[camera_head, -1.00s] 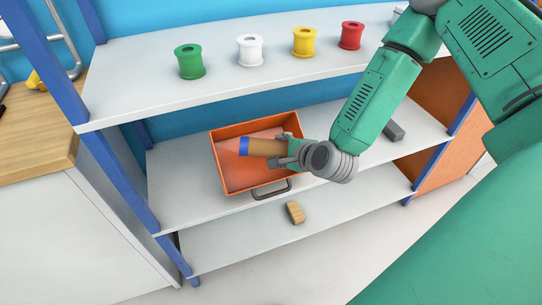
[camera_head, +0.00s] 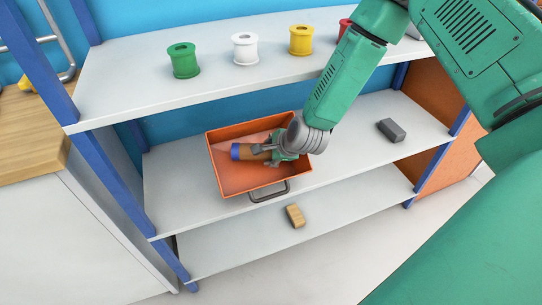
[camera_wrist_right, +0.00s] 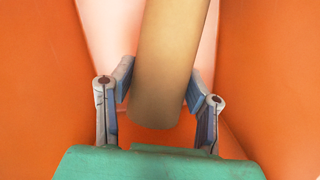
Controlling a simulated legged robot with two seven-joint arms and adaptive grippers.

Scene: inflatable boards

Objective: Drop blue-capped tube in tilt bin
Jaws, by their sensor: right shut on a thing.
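The brown tube with a blue cap (camera_head: 250,152) points left in the head view, over the inside of the orange tilt bin (camera_head: 232,187). My right gripper (camera_head: 268,153) is shut on the tube near its uncapped end. In the right wrist view the tan tube (camera_wrist_right: 167,65) runs up between the two fingers (camera_wrist_right: 160,95), with orange bin walls on both sides. The blue cap is out of that view. The bin sits tipped open on the middle shelf, its grey handle (camera_head: 270,192) facing front. My left gripper is not in view.
Green (camera_head: 183,61), white (camera_head: 245,49) and yellow (camera_head: 301,40) spools stand on the upper shelf; a red one is partly hidden by my arm. A grey block (camera_head: 391,130) lies right of the bin. A wooden block (camera_head: 295,215) lies on the lower shelf.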

